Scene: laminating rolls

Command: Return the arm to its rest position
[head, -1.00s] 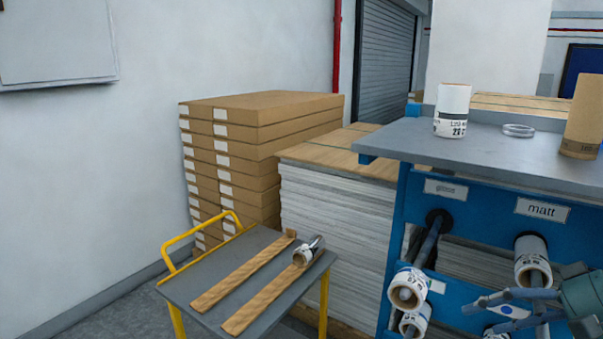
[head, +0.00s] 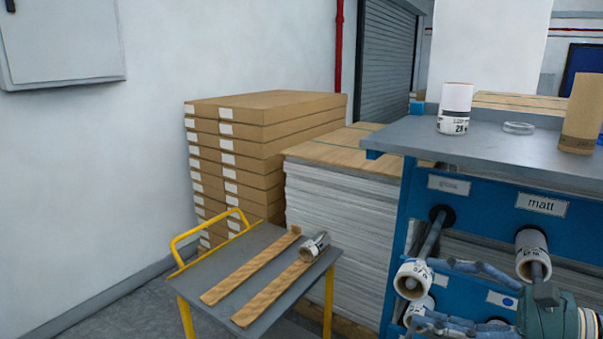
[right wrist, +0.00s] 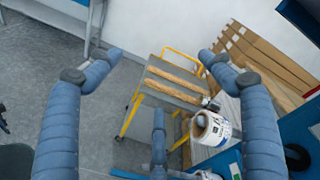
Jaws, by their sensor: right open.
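My right gripper (head: 428,293) reaches in from the right in the head view, its blue fingers spread and empty in front of the blue rack (head: 470,222). Its fingers also show spread in the right wrist view (right wrist: 158,78). A white roll (head: 413,279) on a rack peg is close to the fingertips; I cannot tell if they touch. It seems to be the white roll (right wrist: 210,127) near the right finger in the wrist view. Another roll (head: 419,308) sits below it, partly hidden. A roll (head: 531,262) is on the peg under the "matt" label. My left gripper is not in view.
A grey cart (head: 212,280) with a yellow handle holds two wooden strips (head: 250,266) and a silver-ended roll (head: 314,247). The rack top carries a white roll (head: 455,108), a clear ring (head: 518,128) and a brown roll (head: 582,112). Stacked boxes (head: 262,140) stand behind the cart.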

